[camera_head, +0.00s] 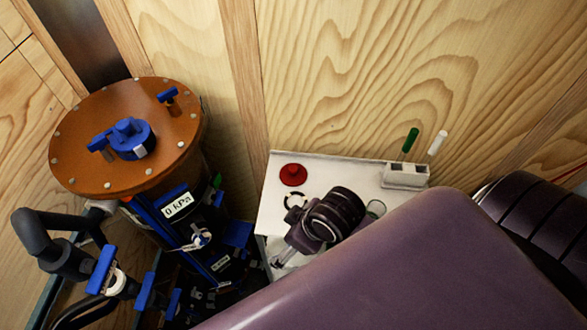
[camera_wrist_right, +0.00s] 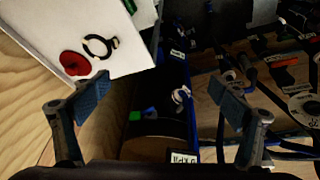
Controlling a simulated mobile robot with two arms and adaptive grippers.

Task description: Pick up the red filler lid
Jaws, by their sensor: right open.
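The red filler lid (camera_head: 293,174) lies on a white tabletop (camera_head: 330,170) near its back left corner. It also shows in the right wrist view (camera_wrist_right: 75,64), at the upper left, beyond and beside the left finger. My right gripper (camera_head: 282,258) hangs at the front left edge of the tabletop, apart from the lid, partly hidden by its own wrist. In the right wrist view my right gripper (camera_wrist_right: 160,98) is open with nothing between its fingers. My left gripper is not in view.
A black ring (camera_head: 296,200) lies just in front of the lid. A white holder (camera_head: 405,176) with green and white pens stands at the back right. A filter vessel with an orange-brown top (camera_head: 75,160) and blue valves stands left. A wooden wall rises behind.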

